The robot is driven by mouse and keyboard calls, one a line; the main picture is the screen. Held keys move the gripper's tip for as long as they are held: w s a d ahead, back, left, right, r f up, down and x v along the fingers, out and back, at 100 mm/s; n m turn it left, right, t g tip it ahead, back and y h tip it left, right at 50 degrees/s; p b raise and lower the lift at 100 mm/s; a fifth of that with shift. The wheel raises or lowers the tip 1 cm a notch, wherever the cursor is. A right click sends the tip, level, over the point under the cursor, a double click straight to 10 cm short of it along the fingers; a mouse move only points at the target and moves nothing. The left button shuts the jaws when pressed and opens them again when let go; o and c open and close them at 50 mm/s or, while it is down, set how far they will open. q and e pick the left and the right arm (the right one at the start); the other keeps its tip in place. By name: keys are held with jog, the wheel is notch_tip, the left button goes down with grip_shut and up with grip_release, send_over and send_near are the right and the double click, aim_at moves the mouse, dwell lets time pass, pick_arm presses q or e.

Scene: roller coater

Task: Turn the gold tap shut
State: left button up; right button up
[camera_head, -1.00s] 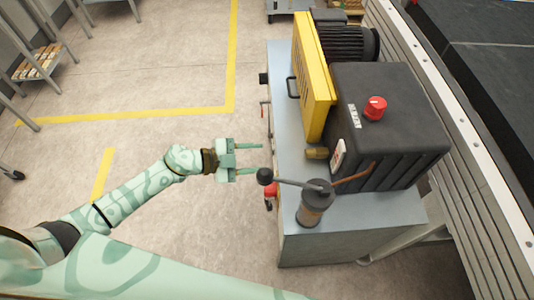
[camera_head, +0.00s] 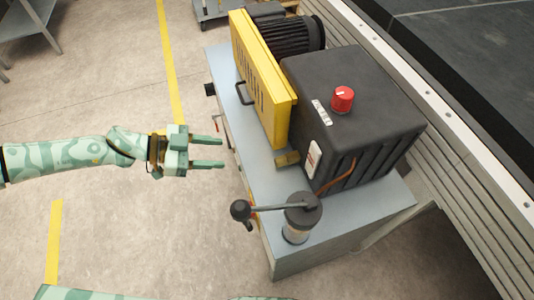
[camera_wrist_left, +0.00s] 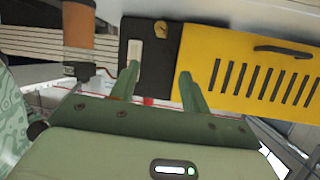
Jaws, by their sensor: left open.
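A small gold-brass fitting (camera_head: 288,158) sits low at the front corner of the black box, beside the yellow guard; it also shows in the left wrist view (camera_wrist_left: 160,28). I cannot make out its handle or how far it is turned. My left gripper (camera_head: 222,152) is open and empty, left of the bench, with its fingers pointing right toward the fitting and apart from it. In the left wrist view its two fingers (camera_wrist_left: 158,80) stand apart below the fitting. My right gripper is not in view.
A pump with a black-ball lever (camera_head: 240,210) projects over the bench's near left edge. The black box (camera_head: 355,120) carries a red knob (camera_head: 342,98). The yellow guard (camera_head: 262,85) and motor stand behind. The grey bench top (camera_head: 265,185) is narrow there.

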pick_arm(q)
notch_tip(320, 180, down, 2)
jog(key=s+a+n, duration=0.1)
jog(key=s+n, duration=0.1)
jog(key=n, duration=0.1)
jog(key=n+b, duration=0.2)
jog(key=b, duration=0.3)
send_near(275, 162)
jog(key=shift+t, duration=0.3)
jog(key=x, duration=0.7)
jog(key=shift+s+d+f, duration=0.15)
jog(key=shift+d+f, duration=0.15)
jog(key=shift+d+b, duration=0.35)
jog(key=shift+d, duration=0.2)
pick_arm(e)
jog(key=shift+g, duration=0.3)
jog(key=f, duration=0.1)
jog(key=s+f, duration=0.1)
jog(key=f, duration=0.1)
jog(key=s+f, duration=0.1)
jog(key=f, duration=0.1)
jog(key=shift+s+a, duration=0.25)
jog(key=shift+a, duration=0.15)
pick_arm(q)
jog(key=c, duration=1)
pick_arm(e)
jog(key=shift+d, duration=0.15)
